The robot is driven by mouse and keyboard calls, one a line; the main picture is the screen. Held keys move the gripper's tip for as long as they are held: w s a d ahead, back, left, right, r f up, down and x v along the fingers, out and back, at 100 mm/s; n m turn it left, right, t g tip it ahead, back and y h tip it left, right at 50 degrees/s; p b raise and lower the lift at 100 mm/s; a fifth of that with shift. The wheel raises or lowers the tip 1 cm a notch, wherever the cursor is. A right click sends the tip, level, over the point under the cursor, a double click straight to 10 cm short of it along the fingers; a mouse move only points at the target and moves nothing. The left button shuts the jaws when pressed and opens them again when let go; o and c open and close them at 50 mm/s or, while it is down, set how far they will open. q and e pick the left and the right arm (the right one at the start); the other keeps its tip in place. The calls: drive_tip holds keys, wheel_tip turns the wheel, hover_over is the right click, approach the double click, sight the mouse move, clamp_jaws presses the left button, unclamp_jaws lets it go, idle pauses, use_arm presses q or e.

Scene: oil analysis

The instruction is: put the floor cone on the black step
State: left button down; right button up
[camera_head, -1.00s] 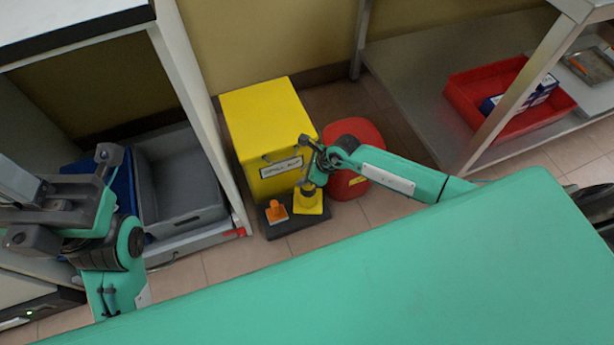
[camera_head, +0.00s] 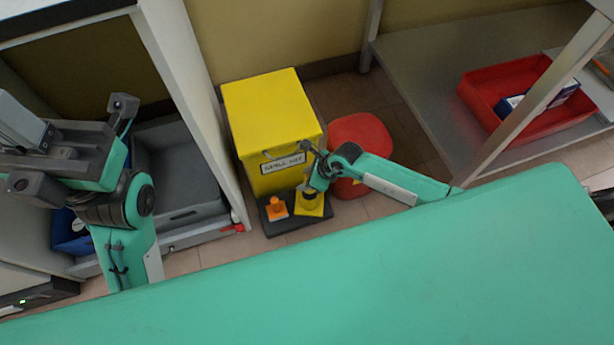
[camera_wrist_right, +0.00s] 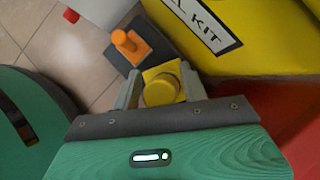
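The yellow floor cone (camera_head: 310,205), with a square base, is on the black step (camera_head: 292,226) in front of the yellow spill-kit box. It also shows in the right wrist view (camera_wrist_right: 162,88). My right gripper (camera_head: 312,188) is above the step with its two fingers close against both sides of the cone's upper part, seemingly shut on it. Whether the base rests fully on the step is hard to see. A smaller orange cone (camera_head: 277,208) stands on the step beside it, to the left. My left gripper (camera_head: 80,150) is far left, its fingers apart and empty.
The yellow spill-kit box (camera_head: 272,115) stands directly behind the step. A red round-topped container (camera_head: 362,138) is to its right. A grey bin (camera_head: 185,180) is on the low shelf at left; a red tray (camera_head: 480,100) is on the right shelf. Tiled floor shows in front.

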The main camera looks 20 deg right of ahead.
drive_tip(key=shift+o, duration=0.7)
drive_tip(key=shift+r, duration=0.1)
